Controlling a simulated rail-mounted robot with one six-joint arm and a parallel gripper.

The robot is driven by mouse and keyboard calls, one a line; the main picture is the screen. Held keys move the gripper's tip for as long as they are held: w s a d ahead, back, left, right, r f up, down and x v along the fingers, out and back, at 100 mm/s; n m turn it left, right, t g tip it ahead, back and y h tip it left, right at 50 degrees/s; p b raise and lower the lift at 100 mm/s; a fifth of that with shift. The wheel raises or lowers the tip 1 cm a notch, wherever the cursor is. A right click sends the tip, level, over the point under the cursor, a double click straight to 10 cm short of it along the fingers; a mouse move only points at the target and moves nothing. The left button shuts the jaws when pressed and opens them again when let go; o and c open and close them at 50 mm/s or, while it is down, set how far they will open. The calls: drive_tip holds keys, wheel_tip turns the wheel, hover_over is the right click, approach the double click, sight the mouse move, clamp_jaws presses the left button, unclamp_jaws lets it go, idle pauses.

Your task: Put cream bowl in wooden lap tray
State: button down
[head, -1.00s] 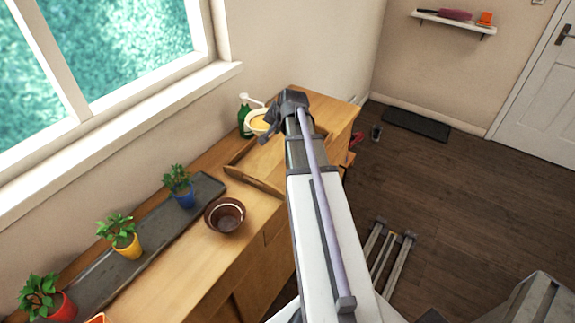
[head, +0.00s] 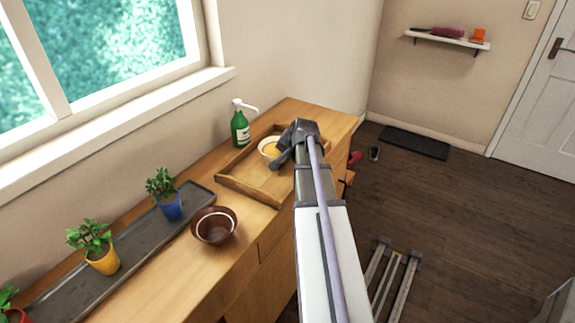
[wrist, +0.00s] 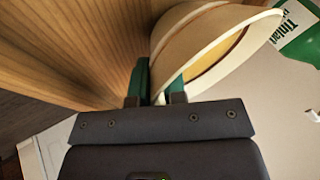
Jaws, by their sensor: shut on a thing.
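The cream bowl (head: 268,148), tan-yellow inside, is at my gripper (head: 284,152) in the head view, over the wooden lap tray (head: 250,186). In the wrist view the bowl (wrist: 205,45) is tilted in the picture, and my gripper (wrist: 160,88) is shut on its rim with green fingers. The tray lies on the wooden counter with its near part bare. My arm hides part of the tray's right side. I cannot tell whether the bowl touches the tray floor.
A green pump bottle (head: 240,128) stands just behind the tray, close to the bowl. A brown bowl (head: 214,226) sits on the counter in front of the tray. Potted plants stand on a long dark tray (head: 125,245) along the window.

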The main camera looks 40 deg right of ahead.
drive_tip(key=shift+f, duration=0.55)
drive_tip(key=c, duration=1.2)
unclamp_jaws()
drive_tip(key=shift+r+p, duration=0.25)
drive_tip(key=shift+p, duration=0.1)
drive_tip(key=p+v, duration=0.9)
drive_tip(key=v, duration=0.3)
drive_tip(key=shift+f+p, duration=0.1)
drive_tip(key=shift+p, duration=0.3)
